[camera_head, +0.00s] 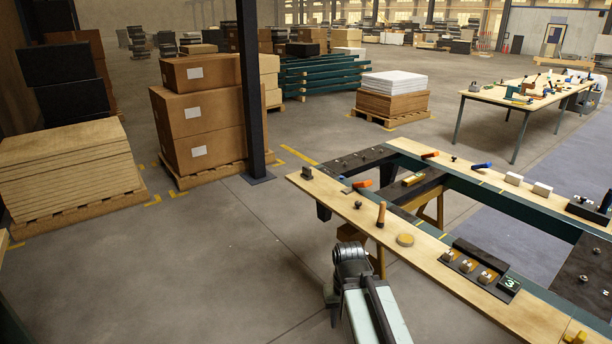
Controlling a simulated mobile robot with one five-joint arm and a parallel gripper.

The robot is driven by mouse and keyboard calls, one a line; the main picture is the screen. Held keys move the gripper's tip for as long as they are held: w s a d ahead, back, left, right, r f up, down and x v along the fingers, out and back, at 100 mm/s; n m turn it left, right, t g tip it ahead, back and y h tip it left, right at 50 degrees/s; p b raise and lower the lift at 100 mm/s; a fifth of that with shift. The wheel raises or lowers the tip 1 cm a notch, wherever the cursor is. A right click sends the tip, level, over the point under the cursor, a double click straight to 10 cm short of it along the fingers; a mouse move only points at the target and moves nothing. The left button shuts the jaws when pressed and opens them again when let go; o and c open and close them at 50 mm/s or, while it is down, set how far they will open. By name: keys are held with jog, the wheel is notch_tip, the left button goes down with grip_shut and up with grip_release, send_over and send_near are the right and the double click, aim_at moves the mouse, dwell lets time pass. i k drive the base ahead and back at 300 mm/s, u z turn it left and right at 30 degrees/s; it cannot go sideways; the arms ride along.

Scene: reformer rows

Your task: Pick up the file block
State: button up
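I cannot tell for sure which piece is the file block. Several small items lie on the near wooden plank (330,194) of the bench frame. They include a small dark block (307,172) at its left end, an upright wooden-handled piece (381,214) and a round tan disc (405,239). A dark rack (480,254) with small pieces in it sits farther right. Two white blocks (513,179) lie on the far plank. My arm shows at the bottom centre, its dark joint in front of the near plank. My gripper's fingers cannot be made out.
A dark post (250,90) stands left of the bench. Stacked brown boxes (200,115) and a pallet of boards (70,165) are at left. Another worktable (500,97) is at the back right. The floor at lower left is clear.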

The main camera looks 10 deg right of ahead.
aim_at(306, 174)
jog(key=u, duration=0.1)
jog(key=i, duration=2)
jog(key=u, duration=1.1)
jog(key=i, duration=1.3)
jog(key=u, duration=0.3)
